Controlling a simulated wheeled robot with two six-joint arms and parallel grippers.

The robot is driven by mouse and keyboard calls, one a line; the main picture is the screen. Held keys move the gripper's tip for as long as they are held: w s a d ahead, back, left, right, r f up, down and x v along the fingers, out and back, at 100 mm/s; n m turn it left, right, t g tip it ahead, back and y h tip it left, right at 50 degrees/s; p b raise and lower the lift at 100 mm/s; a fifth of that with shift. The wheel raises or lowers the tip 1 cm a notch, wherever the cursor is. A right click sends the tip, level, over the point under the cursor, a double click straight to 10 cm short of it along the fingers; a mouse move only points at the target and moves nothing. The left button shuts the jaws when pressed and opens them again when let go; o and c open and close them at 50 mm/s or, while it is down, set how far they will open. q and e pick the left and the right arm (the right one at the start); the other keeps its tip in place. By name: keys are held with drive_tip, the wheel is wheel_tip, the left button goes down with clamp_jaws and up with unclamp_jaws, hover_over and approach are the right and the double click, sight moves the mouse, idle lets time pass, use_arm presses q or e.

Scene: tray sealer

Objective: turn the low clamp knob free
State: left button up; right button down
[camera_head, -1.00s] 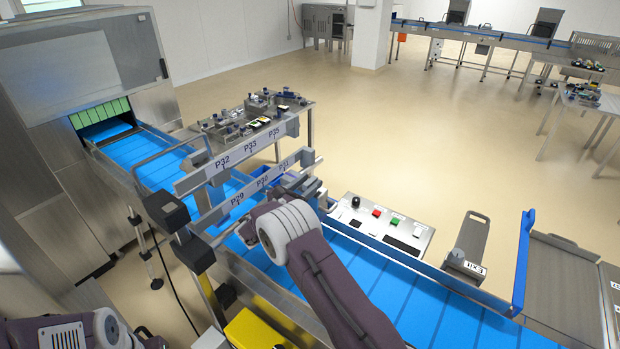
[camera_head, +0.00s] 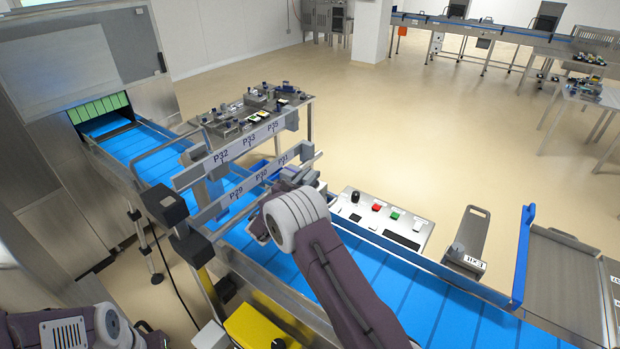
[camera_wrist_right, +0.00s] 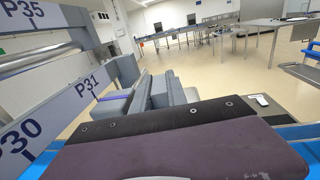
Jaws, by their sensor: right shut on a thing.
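The lower rail (camera_head: 212,211) carries labels P29, P30 and P31 and runs above the blue conveyor. A grey clamp block (camera_head: 306,152) sits at its right end by P31, and also shows in the right wrist view (camera_wrist_right: 125,70). My right gripper (camera_head: 290,178) is at this end of the lower rail, shut on the low clamp knob. The knob is hidden by the fingers and wrist. The grey fingers (camera_wrist_right: 165,92) show beside the clamp block in the right wrist view. My left gripper is out of view; only part of its arm shows at the lower left.
The upper rail (camera_head: 235,148) with P32, P33 and P35 runs just above. The blue conveyor belt (camera_head: 395,285) passes below. A button panel (camera_head: 385,219) and an Exit plate (camera_head: 470,238) stand on the far side. A parts table (camera_head: 308,122) is behind the rails.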

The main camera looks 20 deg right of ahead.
drive_tip(key=n+t+y+b, duration=0.1)
drive_tip(key=y+b, duration=0.1)
drive_tip(key=n+t+y+b, duration=0.1)
drive_tip(key=n+t+b, duration=0.1)
drive_tip(key=n+t+y+b, duration=0.1)
drive_tip(key=t+y+b, duration=0.1)
drive_tip(key=b, duration=0.1)
drive_tip(key=shift+f+n+y, duration=0.25)
drive_tip(key=shift+n+y, duration=0.05)
drive_tip(key=shift+n, duration=0.1)
drive_tip(key=shift+n+t+y+b, duration=0.3)
drive_tip(key=shift+n+y+b, duration=0.1)
drive_tip(key=shift+y+b, duration=0.25)
drive_tip(key=shift+r+n+y+b, duration=0.25)
drive_tip(key=shift+n+y+b, duration=0.05)
drive_tip(key=shift+y+b, duration=0.1)
drive_tip(key=shift+r, duration=0.1)
drive_tip(key=c, duration=1.3)
unclamp_jaws()
drive_tip(key=shift+s, duration=0.1)
drive_tip(key=shift+s+a, duration=0.1)
